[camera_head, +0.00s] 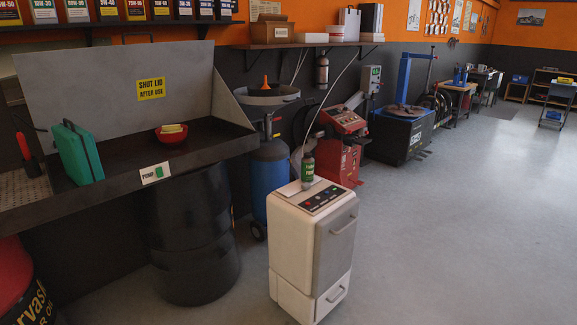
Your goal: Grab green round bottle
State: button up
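A small round bottle (308,168) with a green band stands upright on top of a white cabinet (296,222) in the middle of the view. A thin pale line curves up from near its top toward the wall; I cannot tell whether the two are joined. My gripper is not in view.
The cabinet top has a dark panel with coloured buttons (322,198) beside the bottle. Left are a wash basin (200,140) with a green case (78,152) and red bowl (171,134), and a black drum (195,245). Red and blue machines stand behind. Floor at right is clear.

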aim_at(308, 172)
jog(key=u, duration=0.45)
jog(key=i, duration=0.55)
jog(key=u, duration=0.65)
jog(key=i, duration=0.45)
jog(key=u, duration=0.3)
